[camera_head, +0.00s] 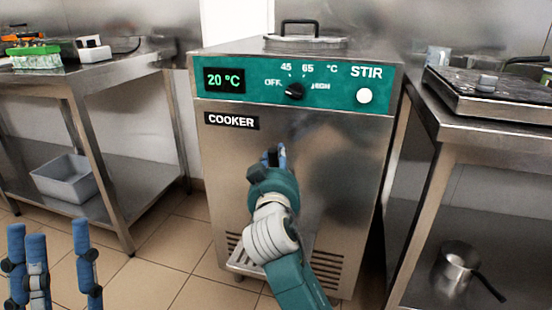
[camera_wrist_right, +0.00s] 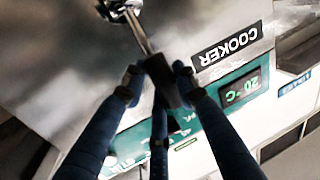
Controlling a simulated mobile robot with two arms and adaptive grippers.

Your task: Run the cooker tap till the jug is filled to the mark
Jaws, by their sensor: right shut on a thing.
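The cooker (camera_head: 300,150) is a steel cabinet with a green panel reading 20 °C. Its tap is hidden behind my right arm in the head view. In the right wrist view a bare metal tap lever (camera_wrist_right: 138,30) runs to a dark grip (camera_wrist_right: 163,82). My right gripper (camera_head: 274,158) is at the cooker's front, its fingers closed around that dark grip (camera_wrist_right: 158,80). My left gripper (camera_head: 55,235) is at the lower left, fingers apart and empty, away from the cooker. I see no jug or fill mark; the area under the tap is largely blocked by my right arm.
Steel tables (camera_head: 120,75) stand left and right (camera_head: 490,135). A grey tub (camera_head: 65,180) and a metal pot with a dark handle (camera_head: 455,268) sit on their lower shelves. The tiled floor at left is clear.

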